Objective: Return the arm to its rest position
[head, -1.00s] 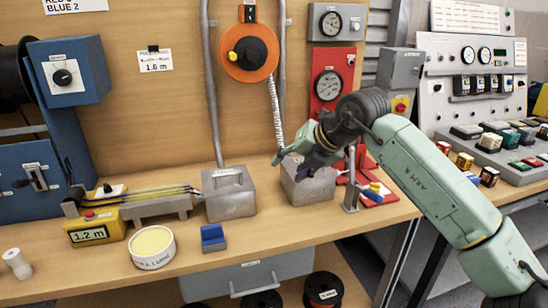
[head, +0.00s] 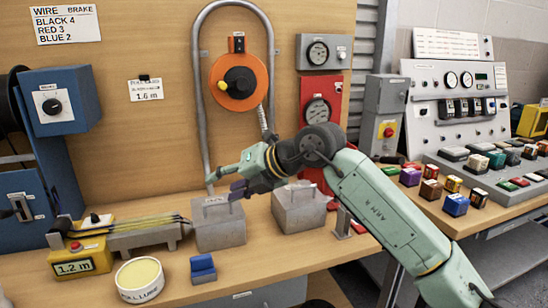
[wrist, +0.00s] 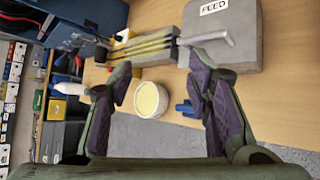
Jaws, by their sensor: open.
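My arm reaches in from the right in the head view. My gripper (head: 224,185) is open and empty, with its fingertips in front of or above the left grey metal block (head: 218,230); the exact gap is unclear. In the wrist view my gripper (wrist: 160,85) shows two spread green fingers with purple pads and nothing between them. The block marked FEED (wrist: 235,48), with a bar handle, lies beyond the right finger there. A second grey block (head: 302,210) stands to the right, partly below my arm.
A yellow box reading 1.2 m (head: 82,262), a round cream-topped tub (head: 139,279) and a blue block (head: 203,268) stand on the bench. An orange reel (head: 238,82) hangs on the back panel beside a grey pipe. A control panel (head: 460,85) is at right.

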